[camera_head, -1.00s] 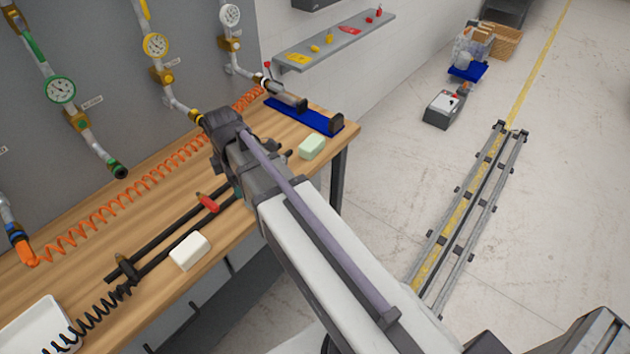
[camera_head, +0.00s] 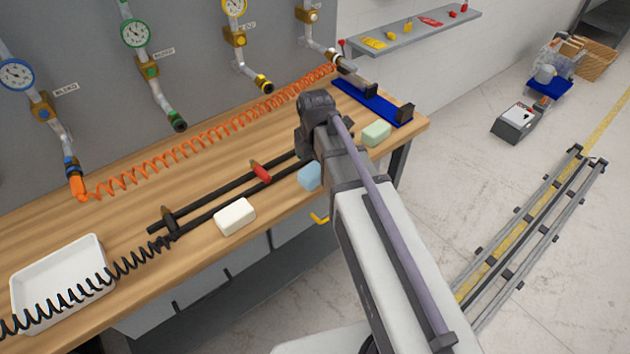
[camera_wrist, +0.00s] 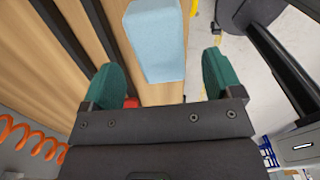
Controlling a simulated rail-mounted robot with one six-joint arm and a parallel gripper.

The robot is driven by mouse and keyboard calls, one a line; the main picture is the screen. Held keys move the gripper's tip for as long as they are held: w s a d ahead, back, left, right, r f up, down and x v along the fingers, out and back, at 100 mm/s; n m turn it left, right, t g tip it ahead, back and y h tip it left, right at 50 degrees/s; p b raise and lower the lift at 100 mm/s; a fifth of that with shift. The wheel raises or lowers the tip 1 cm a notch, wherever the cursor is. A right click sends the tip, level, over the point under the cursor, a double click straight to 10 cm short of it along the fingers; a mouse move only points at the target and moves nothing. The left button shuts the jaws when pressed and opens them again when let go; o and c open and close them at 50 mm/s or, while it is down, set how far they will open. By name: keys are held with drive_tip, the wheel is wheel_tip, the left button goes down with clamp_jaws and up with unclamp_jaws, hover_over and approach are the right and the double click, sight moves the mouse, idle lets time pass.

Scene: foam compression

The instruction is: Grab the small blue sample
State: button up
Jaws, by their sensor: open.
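The small blue sample (camera_head: 310,177) is a light blue block on the front edge of the wooden bench, partly hidden by my arm in the head view. In the wrist view the blue sample (camera_wrist: 156,42) lies beyond my fingertips, roughly centred between them. My gripper (camera_wrist: 163,75) has two green fingers spread apart with nothing between them. The fingers are hidden behind my arm in the head view. I cannot tell how high they are above the bench.
A white block (camera_head: 235,217) and a pale green block (camera_head: 376,133) sit along the bench (camera_head: 215,150). Black rails with a red-handled part (camera_head: 261,172) run behind the blue sample. A white tray (camera_head: 62,262) stands at left, and a blue fixture (camera_head: 372,103) at the back right.

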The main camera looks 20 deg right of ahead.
sight(315, 169)
wheel_tip(315, 169, down, 5)
drive_tip(key=b, duration=0.5)
drive_tip(key=shift+f, duration=0.15)
drive_tip(key=shift+r, duration=0.2)
drive_tip(key=shift+c, duration=0.2)
drive_tip(key=c, duration=1)
drive_tip(key=shift+o, duration=0.2)
wheel_tip(315, 169, up, 10)
drive_tip(key=p, duration=1)
drive_tip(key=shift+r, duration=0.2)
drive_tip(key=shift+f, duration=0.15)
